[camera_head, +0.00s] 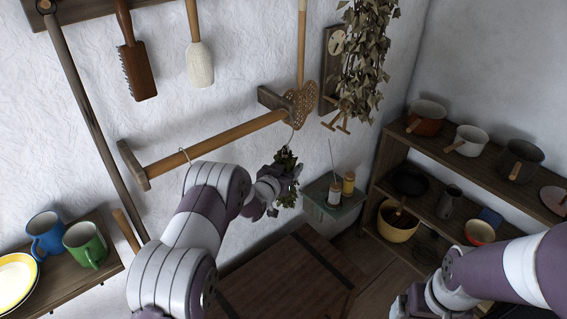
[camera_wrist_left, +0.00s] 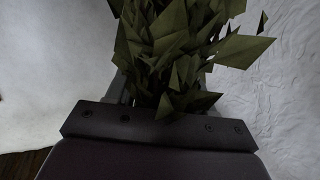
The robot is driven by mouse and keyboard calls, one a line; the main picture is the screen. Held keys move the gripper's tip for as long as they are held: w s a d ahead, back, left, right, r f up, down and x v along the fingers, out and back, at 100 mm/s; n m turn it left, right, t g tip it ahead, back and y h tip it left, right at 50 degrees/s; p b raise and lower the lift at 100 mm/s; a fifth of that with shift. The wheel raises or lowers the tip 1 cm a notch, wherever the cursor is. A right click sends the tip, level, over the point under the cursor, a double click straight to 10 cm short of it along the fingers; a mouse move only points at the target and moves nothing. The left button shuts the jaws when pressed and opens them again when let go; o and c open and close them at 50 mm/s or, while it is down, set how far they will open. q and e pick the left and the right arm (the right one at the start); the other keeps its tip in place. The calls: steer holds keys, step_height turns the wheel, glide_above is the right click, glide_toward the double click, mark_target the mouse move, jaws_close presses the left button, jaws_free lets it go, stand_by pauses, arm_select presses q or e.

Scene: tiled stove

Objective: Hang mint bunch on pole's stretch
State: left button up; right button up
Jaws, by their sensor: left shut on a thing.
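The mint bunch (camera_head: 287,161) is a dark green leafy bundle, held upright in my left gripper (camera_head: 277,191) below the right part of the pole. A thin pale hook (camera_head: 292,137) rises from its top close to the pole's right end; I cannot tell whether it touches the pole. The bunch's leaves (camera_wrist_left: 175,50) fill the upper middle of the left wrist view, above the dark gripper body. The wooden pole (camera_head: 222,137) slants up to the right between two dark brackets on the wall. My right gripper is at the bottom edge, its fingers not visible.
Another wire hook (camera_head: 184,156) hangs on the pole's left part; my left arm hides what is below. A pierced wooden paddle (camera_head: 302,103) hangs by the right bracket.

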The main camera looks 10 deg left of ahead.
arm_select(q)
steer(key=shift+s+d, duration=0.1)
steer(key=s+d+f+b, duration=0.1)
steer(key=s+d+f, duration=0.1)
steer(key=s+d, duration=0.1)
steer(key=shift+s+d, duration=0.35)
steer(key=shift+d, duration=0.55)
